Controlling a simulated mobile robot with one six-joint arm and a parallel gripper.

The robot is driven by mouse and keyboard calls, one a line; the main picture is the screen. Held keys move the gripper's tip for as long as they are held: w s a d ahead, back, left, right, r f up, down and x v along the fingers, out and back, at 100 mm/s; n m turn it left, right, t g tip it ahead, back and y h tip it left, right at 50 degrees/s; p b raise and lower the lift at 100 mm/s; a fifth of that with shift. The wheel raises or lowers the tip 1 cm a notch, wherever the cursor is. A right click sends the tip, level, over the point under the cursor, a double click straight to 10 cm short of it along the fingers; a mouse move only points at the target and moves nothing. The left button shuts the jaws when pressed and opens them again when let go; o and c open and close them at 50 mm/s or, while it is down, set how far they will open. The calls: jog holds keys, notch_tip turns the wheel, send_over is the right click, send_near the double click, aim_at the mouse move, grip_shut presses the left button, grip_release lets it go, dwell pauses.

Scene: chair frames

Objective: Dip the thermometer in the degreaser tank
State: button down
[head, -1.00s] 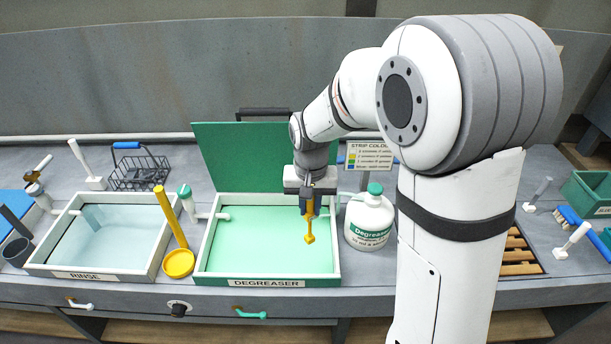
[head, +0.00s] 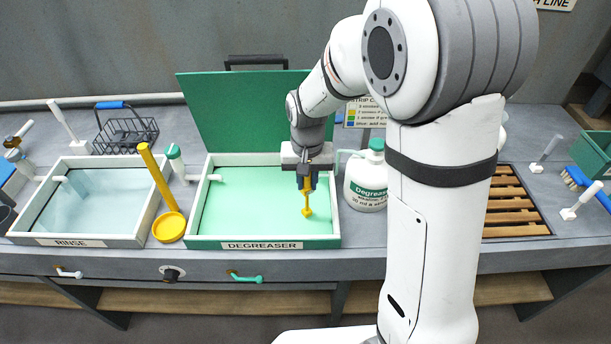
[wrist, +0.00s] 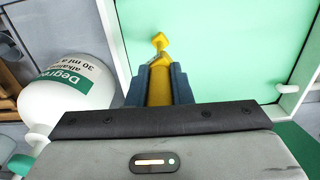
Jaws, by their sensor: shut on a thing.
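My gripper (head: 306,184) is shut on a yellow rod with a knobbed lower end, which I take as the thermometer (head: 307,207). It points down over the right half of the degreaser tank (head: 265,243), a white-rimmed tray of green liquid with a raised green lid (head: 240,105). In the wrist view the thermometer (wrist: 160,84) sits between the dark jaws, its knob against the green liquid (wrist: 215,45). Its upper part is hidden in the jaws. I cannot tell whether the knob touches the liquid.
A white degreaser jug (head: 366,190) stands close to the tank's right side. A yellow dipper (head: 171,227) and the rinse tank (head: 90,241) are to the left. A wire basket (head: 125,132) is behind. A wooden slatted rack (head: 512,205) is at right.

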aim_at(306, 209)
notch_tip(306, 209, down, 13)
jog(key=b, duration=0.8)
jog(key=shift+r, duration=0.1)
jog(key=shift+a, duration=0.2)
jog(key=shift+a, duration=0.35)
jog(key=shift+d, duration=0.2)
jog(key=shift+d, duration=0.35)
jog(key=shift+a, duration=0.2)
dwell(0.3)
